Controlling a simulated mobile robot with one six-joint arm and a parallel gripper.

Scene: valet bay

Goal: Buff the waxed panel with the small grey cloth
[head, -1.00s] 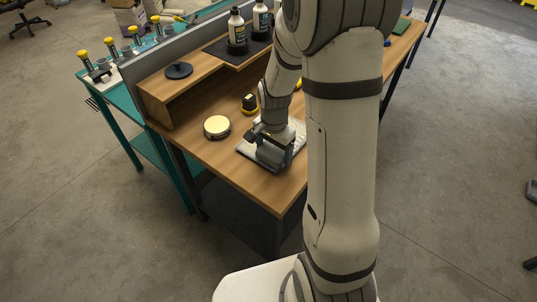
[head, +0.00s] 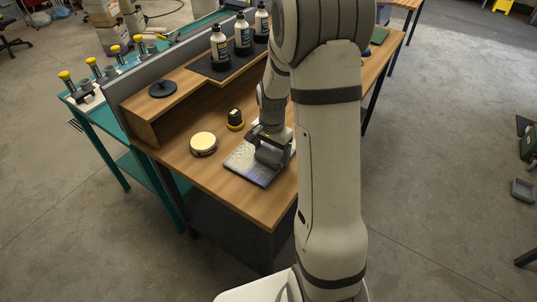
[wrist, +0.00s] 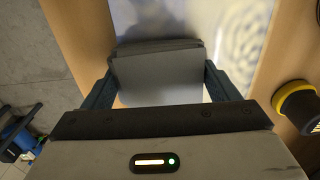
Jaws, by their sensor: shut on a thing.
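The panel (head: 246,166) lies flat near the front edge of the wooden bench. In the wrist view the panel (wrist: 240,38) has pale swirly wax marks on its right part and a smoother bluish patch to the left. My gripper (head: 268,157) is low over the right part of the panel. In the wrist view my gripper (wrist: 161,84) is shut on the folded grey cloth (wrist: 158,72), which sits between its two fingers. The cloth appears down at the panel; contact along its underside is hidden. My arm hides the panel's right side in the head view.
A round tin (head: 203,144) with a cream lid and a yellow-black object (head: 235,119) stand left of and behind the panel. Several bottles (head: 242,35) stand on a dark mat on the raised shelf. A black disc (head: 162,89) lies on the shelf's left end.

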